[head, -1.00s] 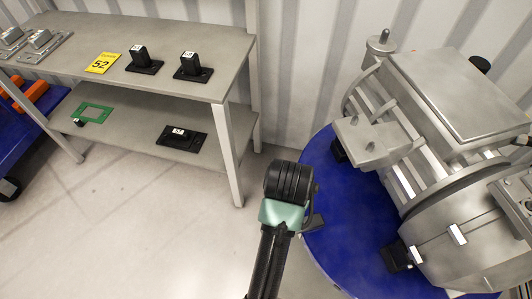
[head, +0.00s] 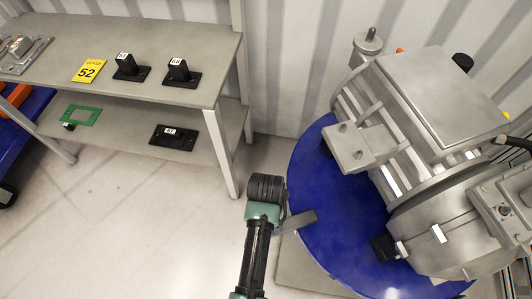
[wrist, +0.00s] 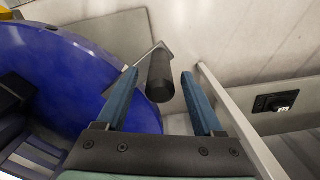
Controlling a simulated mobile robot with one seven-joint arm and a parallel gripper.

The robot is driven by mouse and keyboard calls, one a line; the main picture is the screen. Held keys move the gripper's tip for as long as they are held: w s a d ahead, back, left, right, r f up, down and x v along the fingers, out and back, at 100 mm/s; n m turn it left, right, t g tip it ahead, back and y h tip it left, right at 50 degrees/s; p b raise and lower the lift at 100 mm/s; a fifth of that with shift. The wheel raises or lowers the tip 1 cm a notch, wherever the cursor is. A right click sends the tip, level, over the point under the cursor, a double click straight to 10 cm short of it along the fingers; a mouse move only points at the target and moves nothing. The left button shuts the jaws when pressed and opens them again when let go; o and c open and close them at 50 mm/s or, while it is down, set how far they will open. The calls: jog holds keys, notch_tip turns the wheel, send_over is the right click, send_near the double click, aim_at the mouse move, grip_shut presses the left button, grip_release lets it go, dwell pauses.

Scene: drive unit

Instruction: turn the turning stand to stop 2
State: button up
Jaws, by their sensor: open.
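The turning stand shows in the head view as a round blue disc (head: 335,225) bearing a large grey drive unit (head: 440,100). A flat grey bar (head: 300,220) sticks out from the disc's left edge. In the wrist view the bar (wrist: 150,55) leads from the blue disc (wrist: 75,70) to a black cylindrical handle (wrist: 160,75). My gripper (wrist: 158,74) is open. The handle appears between its two blue fingers, with a gap on each side; how deep it sits between them I cannot tell. In the head view my arm hides the handle and fingers. No stop marks are readable.
A grey two-level bench (head: 150,50) stands at the left with a yellow card marked 52 (head: 88,70), black blocks (head: 178,72) and a green frame (head: 80,115). Its near leg (head: 227,160) is close to my arm. The floor at lower left is clear.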

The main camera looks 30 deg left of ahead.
jog(key=shift+f+b, duration=0.3)
jog(key=shift+f, duration=1.65)
grip_shut()
